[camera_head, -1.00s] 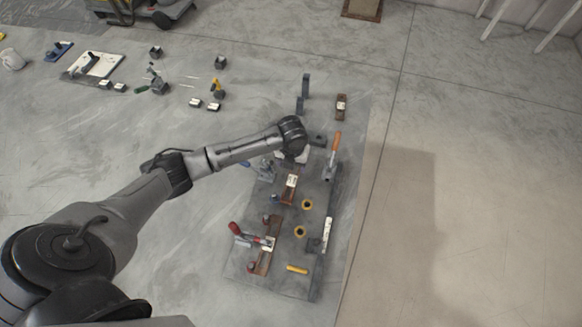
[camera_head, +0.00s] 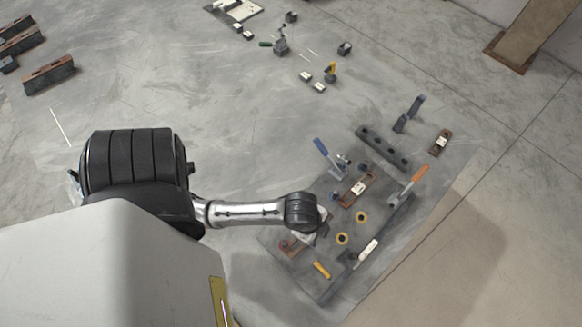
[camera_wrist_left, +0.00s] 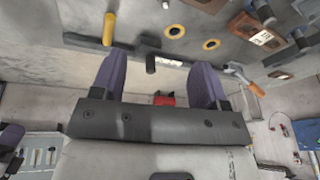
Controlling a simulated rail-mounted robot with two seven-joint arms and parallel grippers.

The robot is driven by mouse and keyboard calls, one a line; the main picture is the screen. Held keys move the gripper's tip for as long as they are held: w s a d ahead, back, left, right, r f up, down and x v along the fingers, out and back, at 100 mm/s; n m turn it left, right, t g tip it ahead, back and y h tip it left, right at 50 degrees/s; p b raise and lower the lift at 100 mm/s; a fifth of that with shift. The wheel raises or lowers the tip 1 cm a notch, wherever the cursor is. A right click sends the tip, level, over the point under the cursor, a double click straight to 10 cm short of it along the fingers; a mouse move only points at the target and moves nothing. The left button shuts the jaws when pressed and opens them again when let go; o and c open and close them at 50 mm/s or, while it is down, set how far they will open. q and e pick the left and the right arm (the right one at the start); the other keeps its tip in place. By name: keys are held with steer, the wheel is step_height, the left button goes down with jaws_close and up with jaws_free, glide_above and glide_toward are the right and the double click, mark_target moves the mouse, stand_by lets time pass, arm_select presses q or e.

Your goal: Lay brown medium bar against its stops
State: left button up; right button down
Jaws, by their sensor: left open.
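A brown bar with a white label (camera_head: 357,188) lies on the dark fixture plate, near the blue-handled clamp (camera_head: 328,157). A shorter labelled brown bar (camera_head: 441,142) lies towards the plate's far right. A labelled brown bar (camera_wrist_left: 262,38) also shows at the upper right of the left wrist view. I cannot tell from size alone which is the medium one. My left gripper (camera_wrist_left: 160,60) is open and empty, with its two purple-grey fingers apart. In the head view it is mostly hidden under the wrist, at the plate's near left part.
The plate carries two yellow rings (camera_head: 361,217), a yellow handle (camera_head: 321,270), an orange-handled clamp (camera_head: 414,185) and a dark drilled block (camera_head: 384,148). Dark upright posts (camera_head: 409,113) stand at its far side. Several small parts and blocks lie on the floor beyond.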

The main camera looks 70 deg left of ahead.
arm_select(q)
steer(key=s+a+r+n+y, duration=0.1)
steer(key=s+a+r+n, duration=0.1)
steer(key=s+n, duration=0.4)
steer(key=shift+s+a+r+n+t, duration=0.2)
steer(key=shift+a+r+n+t, duration=0.25)
steer(key=shift+n, duration=0.45)
steer(key=shift+r, duration=0.1)
step_height(320, 180, up, 21)
steer(key=p, duration=2.1)
steer(key=shift+d, duration=0.1)
steer(key=shift+o, duration=0.4)
